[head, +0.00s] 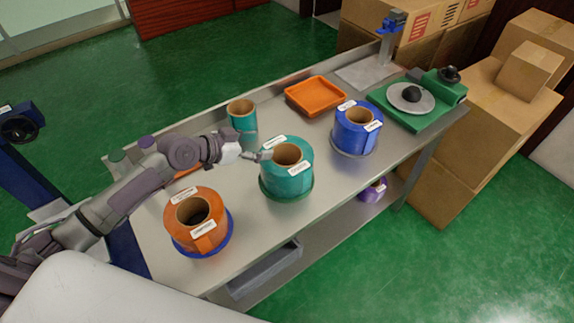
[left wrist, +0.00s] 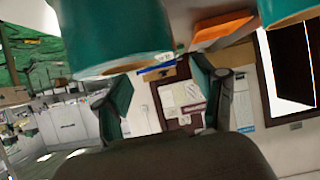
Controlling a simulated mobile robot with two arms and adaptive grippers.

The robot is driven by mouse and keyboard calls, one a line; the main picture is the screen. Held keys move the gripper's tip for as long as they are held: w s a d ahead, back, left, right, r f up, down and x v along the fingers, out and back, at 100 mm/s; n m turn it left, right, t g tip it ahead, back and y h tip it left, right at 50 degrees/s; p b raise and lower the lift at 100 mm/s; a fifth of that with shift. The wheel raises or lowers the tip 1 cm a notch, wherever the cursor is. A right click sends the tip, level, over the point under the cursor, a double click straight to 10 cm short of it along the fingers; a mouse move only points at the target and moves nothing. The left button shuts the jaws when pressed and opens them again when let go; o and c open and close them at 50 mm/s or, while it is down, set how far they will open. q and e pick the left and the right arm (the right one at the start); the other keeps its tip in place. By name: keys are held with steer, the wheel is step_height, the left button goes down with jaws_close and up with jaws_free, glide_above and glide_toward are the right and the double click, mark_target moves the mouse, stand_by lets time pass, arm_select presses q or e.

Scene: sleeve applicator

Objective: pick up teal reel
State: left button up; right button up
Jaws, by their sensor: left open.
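The large teal reel (head: 288,182), with a brown cardboard core and white labels, stands upright mid-table in the head view. In the left wrist view a large teal cylinder that looks like this reel (left wrist: 115,30) fills the upper left. My left gripper (head: 260,155) is just left of the reel's upper side in the head view. Its two fingers (left wrist: 165,92) are spread, with nothing between them in the left wrist view. I cannot tell whether a fingertip touches the reel. My right gripper is not in view.
An orange reel (head: 182,220) stands front left, a blue reel (head: 352,138) to the right. A smaller teal roll (head: 243,122) and an orange tray (head: 316,96) are behind. A green turntable device (head: 430,112) is at the right end. Bare metal table (head: 305,215) shows between them.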

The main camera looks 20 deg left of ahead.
mark_target(276, 142)
arm_select(q)
steer(key=shift+w+d+f, duration=0.2)
steer(key=shift+w+d, duration=0.1)
steer(key=shift+w, duration=0.05)
steer(key=shift+w+d+f, duration=0.1)
steer(key=shift+d, duration=0.05)
steer(key=shift+w+d+f+p, duration=0.3)
steer(key=shift+w+d+p, duration=0.1)
steer(key=shift+w, duration=0.1)
steer(key=x, duration=0.3)
steer(key=shift+w+f+p, duration=0.2)
steer(key=shift+f+p, duration=0.05)
steer(key=shift+p, duration=0.15)
steer(key=shift+w+d+f, duration=0.15)
steer(key=shift+d, duration=0.05)
steer(key=shift+c, duration=0.7)
jaws_close()
steer(key=shift+w+r, duration=0.1)
steer(key=shift+r, duration=0.2)
steer(key=shift+f, duration=0.1)
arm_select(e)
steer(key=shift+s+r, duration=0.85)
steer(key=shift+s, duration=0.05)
